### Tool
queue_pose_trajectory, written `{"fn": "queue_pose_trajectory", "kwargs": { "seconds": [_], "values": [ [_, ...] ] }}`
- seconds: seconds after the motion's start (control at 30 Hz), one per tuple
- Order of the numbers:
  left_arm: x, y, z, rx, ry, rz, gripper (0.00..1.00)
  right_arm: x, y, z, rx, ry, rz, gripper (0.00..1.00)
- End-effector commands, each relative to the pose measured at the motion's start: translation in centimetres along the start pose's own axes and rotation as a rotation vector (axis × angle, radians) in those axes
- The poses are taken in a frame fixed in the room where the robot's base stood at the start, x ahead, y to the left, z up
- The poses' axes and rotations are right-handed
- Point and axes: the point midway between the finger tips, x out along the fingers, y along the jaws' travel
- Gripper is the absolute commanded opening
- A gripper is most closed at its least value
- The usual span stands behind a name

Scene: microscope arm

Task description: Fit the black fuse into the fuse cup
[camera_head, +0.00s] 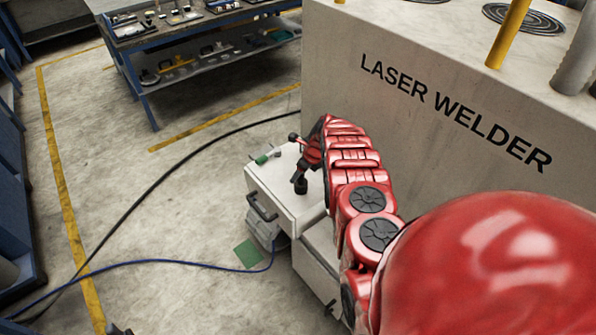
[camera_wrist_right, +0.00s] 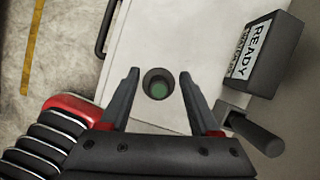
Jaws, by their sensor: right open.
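My right gripper (camera_wrist_right: 159,73) is open in the right wrist view, its two dark fingers apart with nothing between them. A round dark recess with a green inside, which looks like the fuse cup (camera_wrist_right: 158,86), sits in the pale panel (camera_wrist_right: 165,35) and shows between the fingers. A dark cylinder (camera_wrist_right: 257,133) lies to the right of the gripper; I cannot tell whether it is the black fuse or a fixed part. In the head view my right gripper (camera_head: 300,184) is small and dark over the pale cabinet (camera_head: 290,200). My left gripper is not in view.
A dark box labelled READY (camera_wrist_right: 258,55) stands on the panel's right side. A small green piece (camera_head: 264,158) is on the cabinet top. The large LASER WELDER housing (camera_head: 440,90) rises behind my arm. A black handle (camera_head: 262,208) projects from the cabinet; cables cross the floor.

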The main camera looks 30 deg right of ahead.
Motion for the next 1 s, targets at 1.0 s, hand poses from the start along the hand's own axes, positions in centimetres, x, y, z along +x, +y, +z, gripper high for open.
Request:
{"fn": "queue_pose_trajectory", "kwargs": {
  "seconds": [1.0],
  "values": [
    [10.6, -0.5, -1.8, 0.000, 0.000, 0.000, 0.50, -15.3, -0.1, 0.1, -0.002, 0.001, 0.000, 0.63]
  ]
}}
